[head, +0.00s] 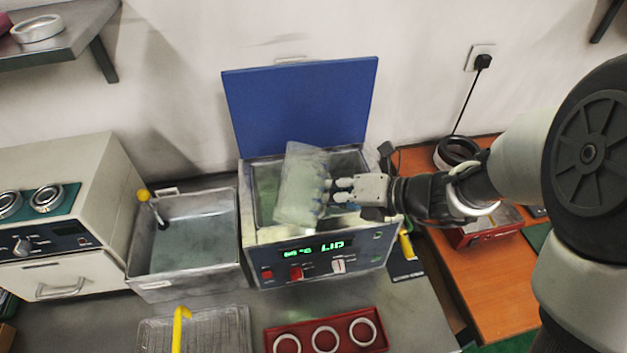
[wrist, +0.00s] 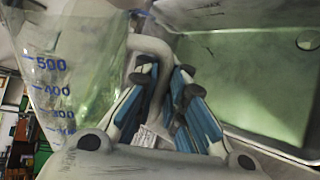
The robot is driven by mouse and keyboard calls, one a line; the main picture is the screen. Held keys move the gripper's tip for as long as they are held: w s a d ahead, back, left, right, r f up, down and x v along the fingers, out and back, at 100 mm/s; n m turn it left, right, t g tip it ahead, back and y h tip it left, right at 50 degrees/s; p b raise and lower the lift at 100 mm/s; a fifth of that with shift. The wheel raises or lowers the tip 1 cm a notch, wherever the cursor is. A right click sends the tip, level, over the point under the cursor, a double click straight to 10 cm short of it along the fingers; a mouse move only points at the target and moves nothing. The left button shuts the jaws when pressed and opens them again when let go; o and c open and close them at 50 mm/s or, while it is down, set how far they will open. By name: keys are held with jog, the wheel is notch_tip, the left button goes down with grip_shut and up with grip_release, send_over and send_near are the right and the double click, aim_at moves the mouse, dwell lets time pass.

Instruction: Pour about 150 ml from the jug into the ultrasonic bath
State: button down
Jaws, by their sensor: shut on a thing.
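The jug (head: 301,185) is a translucent pale green vessel, tilted over the open ultrasonic bath. In the wrist view the jug (wrist: 70,75) shows blue graduation marks, with 500 and 400 readable. My gripper (head: 340,192) is shut on the jug's handle (wrist: 150,50), to the right of its body. The ultrasonic bath (head: 315,265) has its blue lid (head: 300,108) raised and a green display reading "LID". The bath's tank (wrist: 255,75) lies right of the jug in the wrist view. I cannot tell the liquid level or whether liquid is flowing.
A metal basin (head: 190,235) stands left of the bath. A red tray (head: 305,345) with 3 white rings and a wire basket (head: 215,330) with a yellow handle lie in front. An orange table (head: 490,275) holds a red box (head: 480,232) at right.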

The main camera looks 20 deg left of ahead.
jog(key=shift+s+r+m+g+p, duration=0.35)
jog(key=shift+s+m+g+p, duration=0.3)
jog(key=shift+p, duration=0.85)
dwell(1.1)
jog(key=shift+f+p, duration=0.1)
jog(key=shift+p, duration=0.45)
jog(key=shift+s+p, duration=0.2)
jog(key=shift+p, duration=0.25)
jog(key=shift+f, duration=0.15)
